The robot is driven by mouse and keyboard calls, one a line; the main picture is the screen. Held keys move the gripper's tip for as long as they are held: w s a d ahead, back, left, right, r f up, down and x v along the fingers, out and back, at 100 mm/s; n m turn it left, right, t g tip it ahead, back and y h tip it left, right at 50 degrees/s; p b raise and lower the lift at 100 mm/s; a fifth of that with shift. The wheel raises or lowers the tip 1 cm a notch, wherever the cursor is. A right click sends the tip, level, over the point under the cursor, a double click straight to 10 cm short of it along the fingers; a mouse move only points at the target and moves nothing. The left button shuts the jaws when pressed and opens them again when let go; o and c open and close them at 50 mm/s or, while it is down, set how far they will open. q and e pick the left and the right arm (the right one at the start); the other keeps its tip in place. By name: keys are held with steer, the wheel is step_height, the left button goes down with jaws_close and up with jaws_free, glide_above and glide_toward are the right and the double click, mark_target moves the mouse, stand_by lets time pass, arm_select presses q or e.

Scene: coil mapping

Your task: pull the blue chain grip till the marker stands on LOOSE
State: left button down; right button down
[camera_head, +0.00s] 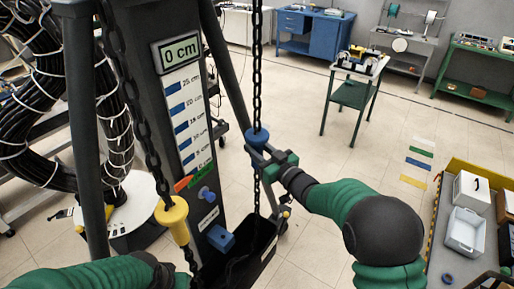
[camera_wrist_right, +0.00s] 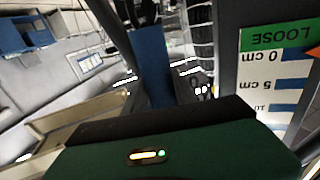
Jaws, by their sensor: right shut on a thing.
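The blue chain grip (camera_head: 257,138) hangs on a dark chain right of the scale post. My right gripper (camera_head: 264,156) is shut on it. In the right wrist view, a blue upright piece (camera_wrist_right: 152,65), seemingly the grip, stands just beyond the dark gripper edge. The scale (camera_head: 188,115) has a green LOOSE band (camera_wrist_right: 268,37) at its low end, upside down in the wrist view. The orange marker (camera_head: 182,184) is near the 0 cm line beside that band; its tip (camera_wrist_right: 314,52) shows at the wrist view's right edge. The display (camera_head: 180,53) reads 0 cm. My left gripper's fingers are not visible.
A yellow chain grip (camera_head: 172,212) hangs on a second chain at the left. A dark chain bin (camera_head: 250,255) is below. Black cable coils (camera_head: 50,100) hang at far left. A yellow-edged bench with white bins (camera_head: 465,231) stands at right.

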stand_by(0.6)
step_height(320, 180, down, 19)
steer(key=b, duration=1.5)
steer(key=shift+r, duration=0.15)
steer(key=c, duration=1)
jaws_free()
steer(key=shift+r, duration=0.2)
steer(key=b+v, duration=0.3)
steer(key=v, duration=1.4)
steer(key=shift+w, duration=0.15)
